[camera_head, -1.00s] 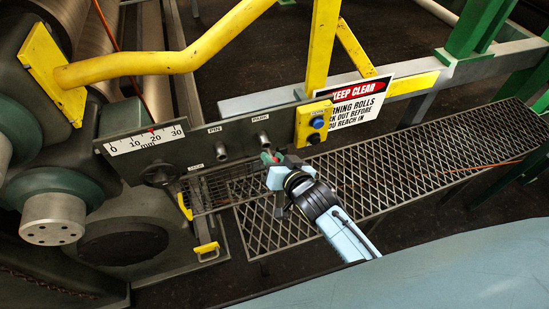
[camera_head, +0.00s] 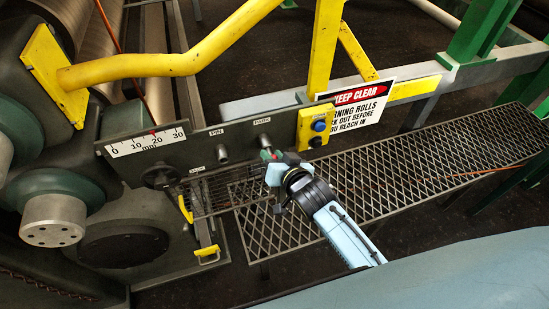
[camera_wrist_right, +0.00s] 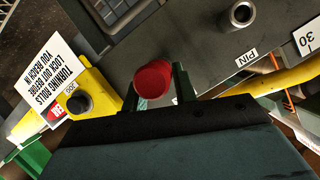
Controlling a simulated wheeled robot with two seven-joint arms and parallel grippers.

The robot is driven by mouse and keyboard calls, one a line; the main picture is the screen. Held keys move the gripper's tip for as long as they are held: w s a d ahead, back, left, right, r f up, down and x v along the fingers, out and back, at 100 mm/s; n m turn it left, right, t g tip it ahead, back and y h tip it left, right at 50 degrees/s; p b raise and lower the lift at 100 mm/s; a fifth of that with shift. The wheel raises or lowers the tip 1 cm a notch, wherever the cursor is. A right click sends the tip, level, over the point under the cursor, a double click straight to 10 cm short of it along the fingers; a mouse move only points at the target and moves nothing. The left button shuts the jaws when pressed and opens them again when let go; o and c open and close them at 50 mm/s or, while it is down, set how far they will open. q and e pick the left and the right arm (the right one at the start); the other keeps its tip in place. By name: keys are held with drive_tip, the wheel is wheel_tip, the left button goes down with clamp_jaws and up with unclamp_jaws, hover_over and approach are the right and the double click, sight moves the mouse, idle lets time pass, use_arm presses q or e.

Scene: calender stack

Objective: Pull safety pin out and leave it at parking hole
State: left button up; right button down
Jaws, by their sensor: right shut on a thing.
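The safety pin's red handle (camera_wrist_right: 152,80) is between the fingers of my right gripper (camera_wrist_right: 156,88) in the wrist view. In the head view my right gripper (camera_head: 271,158) is shut on it, just in front of and below the PARK tube (camera_head: 265,141) on the dark panel. The pin's shank is hidden, so I cannot tell whether its tip is inside that tube. The PIN tube (camera_head: 222,152) is to the left; in the wrist view its open end (camera_wrist_right: 240,14) shows with nothing in it. My left gripper is not in view.
A yellow button box (camera_head: 313,127) sits just right of the PARK tube. A dark knob (camera_head: 160,176) and a 0–30 mm scale (camera_head: 147,140) are on the panel's left. A yellow rail (camera_head: 165,65) crosses above. A mesh step (camera_head: 400,165) lies below and right.

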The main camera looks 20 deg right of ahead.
use_arm(q)
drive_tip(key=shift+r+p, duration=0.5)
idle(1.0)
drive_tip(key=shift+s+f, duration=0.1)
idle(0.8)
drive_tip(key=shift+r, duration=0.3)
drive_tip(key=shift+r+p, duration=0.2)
drive_tip(key=shift+p, duration=0.2)
idle(1.4)
idle(1.8)
